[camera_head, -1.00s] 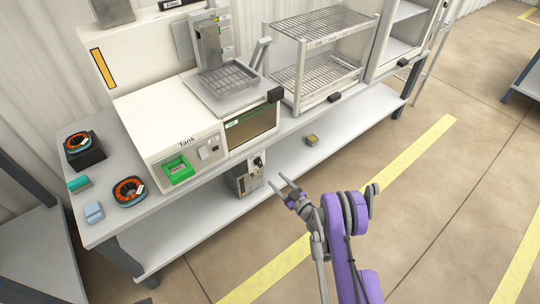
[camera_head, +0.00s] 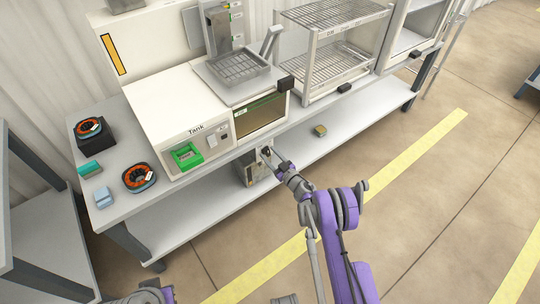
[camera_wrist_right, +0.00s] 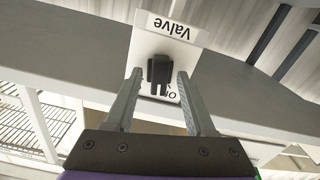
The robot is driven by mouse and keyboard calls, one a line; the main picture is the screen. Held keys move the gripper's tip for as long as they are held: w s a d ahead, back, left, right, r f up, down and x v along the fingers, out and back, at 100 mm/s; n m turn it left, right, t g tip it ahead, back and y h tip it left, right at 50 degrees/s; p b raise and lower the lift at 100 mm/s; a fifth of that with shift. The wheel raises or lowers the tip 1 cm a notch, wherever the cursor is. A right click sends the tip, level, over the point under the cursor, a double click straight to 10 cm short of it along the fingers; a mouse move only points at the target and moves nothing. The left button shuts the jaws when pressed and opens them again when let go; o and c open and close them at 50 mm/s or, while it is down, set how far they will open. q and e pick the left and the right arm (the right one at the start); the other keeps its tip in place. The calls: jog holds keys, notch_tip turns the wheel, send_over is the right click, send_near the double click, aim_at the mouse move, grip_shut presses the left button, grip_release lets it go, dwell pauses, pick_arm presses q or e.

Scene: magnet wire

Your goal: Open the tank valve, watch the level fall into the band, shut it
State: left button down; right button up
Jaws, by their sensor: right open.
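The valve has a black knob (camera_wrist_right: 159,72) on a white plate labelled "Valve" (camera_wrist_right: 172,27); an "O" lettering under the knob is partly hidden. My right gripper (camera_wrist_right: 156,88) is open, its fingers on either side of the knob with a gap to each. In the head view my right gripper (camera_head: 274,158) is at the front of the small valve box (camera_head: 250,175) below the bench top and hides part of it. An orange-yellow strip (camera_head: 112,55) shows on the panel behind. My left gripper is not in view.
A green-framed part (camera_head: 187,155) is on the tank's front. Orange-ringed coils (camera_head: 139,178) and small blocks (camera_head: 103,197) lie at the bench's left end. A wire rack (camera_head: 330,60) stands to the right. A small yellowish block (camera_head: 320,131) lies on the lower shelf (camera_head: 215,215).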

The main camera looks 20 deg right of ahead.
jog(key=shift+c, duration=0.2)
grip_shut()
dwell(0.3)
jog(key=n+b, duration=0.2)
jog(key=shift+f+n+b, duration=0.15)
jog(key=shift+n+b, duration=0.9)
jog(key=shift+n, duration=0.35)
jog(key=shift+n+b, duration=0.45)
jog(key=shift+n, duration=0.45)
